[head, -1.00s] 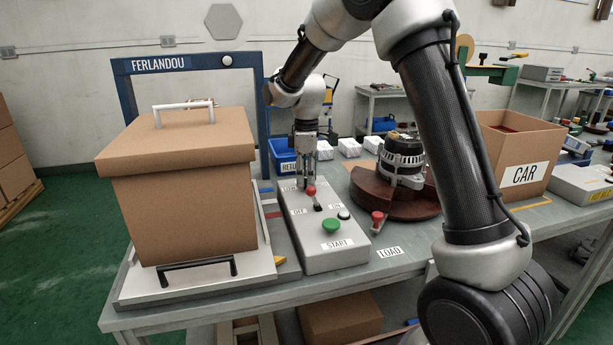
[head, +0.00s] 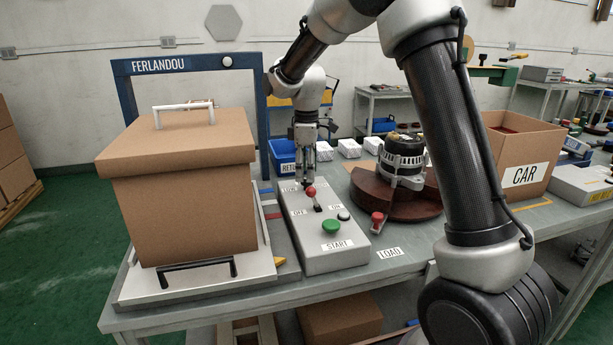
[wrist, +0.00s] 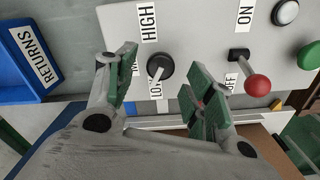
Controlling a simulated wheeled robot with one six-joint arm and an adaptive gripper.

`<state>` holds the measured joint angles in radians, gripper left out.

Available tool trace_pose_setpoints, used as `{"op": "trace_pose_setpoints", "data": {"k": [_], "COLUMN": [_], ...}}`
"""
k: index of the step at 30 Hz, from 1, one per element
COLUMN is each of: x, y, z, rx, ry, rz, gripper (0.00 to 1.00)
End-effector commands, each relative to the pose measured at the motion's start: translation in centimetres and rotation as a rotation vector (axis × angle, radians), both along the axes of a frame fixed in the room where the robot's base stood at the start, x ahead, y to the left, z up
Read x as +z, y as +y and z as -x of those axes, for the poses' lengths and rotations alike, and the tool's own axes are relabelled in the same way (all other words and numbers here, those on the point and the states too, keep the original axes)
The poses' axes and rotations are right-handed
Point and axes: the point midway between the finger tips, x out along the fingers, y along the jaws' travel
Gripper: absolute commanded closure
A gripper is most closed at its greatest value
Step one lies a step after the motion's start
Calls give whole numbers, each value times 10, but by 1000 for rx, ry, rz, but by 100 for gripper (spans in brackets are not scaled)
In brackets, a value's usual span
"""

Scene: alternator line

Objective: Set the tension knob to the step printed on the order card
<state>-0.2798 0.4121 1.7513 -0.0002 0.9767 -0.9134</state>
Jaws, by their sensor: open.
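The tension knob (wrist: 160,67) is a round black dial with a pale pointer mark on the grey control box (head: 325,258). The labels HIGH (wrist: 148,22) and LOW (wrist: 155,88) stand around it, and a further label is partly hidden by a finger. The mark appears to point toward LOW. My gripper (wrist: 163,73) is open, its green-padded fingers on either side of the knob, apparently not touching it. In the head view my gripper (head: 306,172) points down over the box's far end and hides the knob. I cannot make out an order card.
A red-tipped lever (head: 311,193) stands close in front of my gripper, beside ON and OFF labels. A green START button (head: 331,227) is nearer. A large cardboard box (head: 180,190) stands left, a blue RETURNS bin (head: 281,155) behind, and an alternator (head: 403,157) right.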

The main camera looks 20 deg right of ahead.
Motion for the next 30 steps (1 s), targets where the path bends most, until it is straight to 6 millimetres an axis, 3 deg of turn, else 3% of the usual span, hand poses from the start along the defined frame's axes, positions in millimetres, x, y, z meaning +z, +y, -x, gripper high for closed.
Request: {"op": "trace_pose_setpoints", "data": {"k": [6, 12, 18, 30], "x": [51, 85, 97, 97], "y": [0, 0, 0, 0], "z": [-1, 0, 0, -1], "rx": [0, 0, 0, -64], "ry": [-4, -1, 0, -5], "rz": [-1, -1, 0, -1], "gripper": [47, 47, 47, 47]}}
